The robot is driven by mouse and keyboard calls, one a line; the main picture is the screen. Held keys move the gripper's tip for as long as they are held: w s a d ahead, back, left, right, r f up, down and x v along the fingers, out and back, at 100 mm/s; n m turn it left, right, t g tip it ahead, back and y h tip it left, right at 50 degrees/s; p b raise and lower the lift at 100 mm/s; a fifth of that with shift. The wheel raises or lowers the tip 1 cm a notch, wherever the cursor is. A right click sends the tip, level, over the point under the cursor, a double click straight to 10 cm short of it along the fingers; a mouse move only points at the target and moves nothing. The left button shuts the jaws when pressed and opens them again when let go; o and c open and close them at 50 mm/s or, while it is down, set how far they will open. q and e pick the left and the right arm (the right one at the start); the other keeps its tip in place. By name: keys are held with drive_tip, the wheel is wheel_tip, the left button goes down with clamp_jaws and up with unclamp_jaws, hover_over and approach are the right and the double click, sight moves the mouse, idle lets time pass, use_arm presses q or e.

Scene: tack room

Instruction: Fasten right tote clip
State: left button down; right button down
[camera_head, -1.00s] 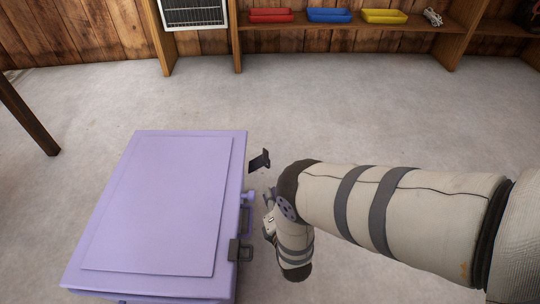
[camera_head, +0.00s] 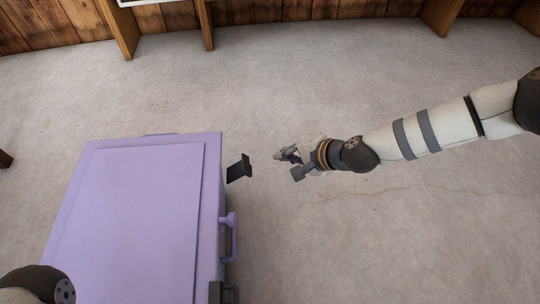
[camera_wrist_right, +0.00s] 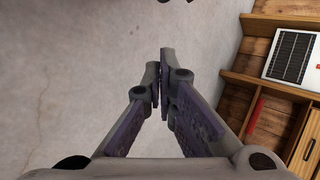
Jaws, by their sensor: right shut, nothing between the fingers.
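The lilac tote (camera_head: 135,215) stands on the floor with its lid down. A dark clip (camera_head: 239,168) sticks out from the far part of its right side, swung away from the wall. A second dark clip (camera_head: 222,292) sits at the near part of that side, flat against it and cut by the frame's bottom edge. A lilac handle (camera_head: 232,238) lies between them. My right gripper (camera_head: 282,155) is right of the far clip, apart from it. In the right wrist view its fingers (camera_wrist_right: 162,75) are together and empty. My left gripper is out of view.
Bare grey floor (camera_head: 330,245) lies around the tote and under my right arm. Wooden shelving (camera_head: 320,12) lines the far wall; the right wrist view shows it too (camera_wrist_right: 270,85). A part of my left arm covers the tote's near left corner.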

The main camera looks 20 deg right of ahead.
sight(239, 171)
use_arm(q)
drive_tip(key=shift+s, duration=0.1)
